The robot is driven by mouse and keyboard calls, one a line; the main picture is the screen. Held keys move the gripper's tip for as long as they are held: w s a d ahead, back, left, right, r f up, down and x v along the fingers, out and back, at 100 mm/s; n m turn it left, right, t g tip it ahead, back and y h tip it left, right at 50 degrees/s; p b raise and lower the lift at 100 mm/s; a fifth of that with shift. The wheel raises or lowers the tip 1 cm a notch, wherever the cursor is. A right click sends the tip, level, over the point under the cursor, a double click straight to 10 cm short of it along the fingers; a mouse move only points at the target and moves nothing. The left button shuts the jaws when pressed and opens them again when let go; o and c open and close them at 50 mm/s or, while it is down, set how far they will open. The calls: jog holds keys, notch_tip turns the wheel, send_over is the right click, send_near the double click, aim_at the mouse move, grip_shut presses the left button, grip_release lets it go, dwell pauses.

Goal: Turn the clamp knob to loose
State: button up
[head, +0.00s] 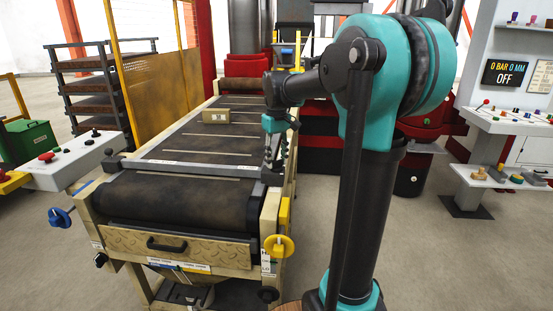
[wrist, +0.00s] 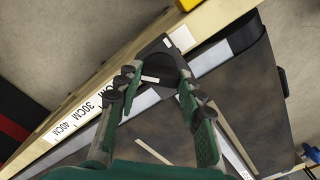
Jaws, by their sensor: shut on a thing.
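The clamp knob (wrist: 158,62) is a dark piece with a short white mark. It sits on the dark end bracket of the stop bar, at the conveyor's right-hand rail. My gripper (wrist: 157,76) has its fingertips on either side of this knob and is shut on it. In the head view my gripper (head: 277,160) points down at the right end of the dark stop bar (head: 200,170), which crosses the conveyor; the knob is hidden there by the fingers. I cannot read whether the knob stands at loose or tight.
A ruler strip (wrist: 88,113) marked 30CM and 40CM runs along the pale rail. A cardboard-coloured box (head: 216,116) lies on the belt beyond the bar. A yellow handwheel (head: 278,246) is at the front right and a blue one (head: 60,217) at the left.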

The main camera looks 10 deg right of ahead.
aim_at(277, 160)
jog(key=n, duration=0.5)
jog(key=shift+n, duration=2.4)
jog(key=o, duration=1.2)
jog(key=shift+c, duration=0.2)
notch_tip(277, 160, up, 12)
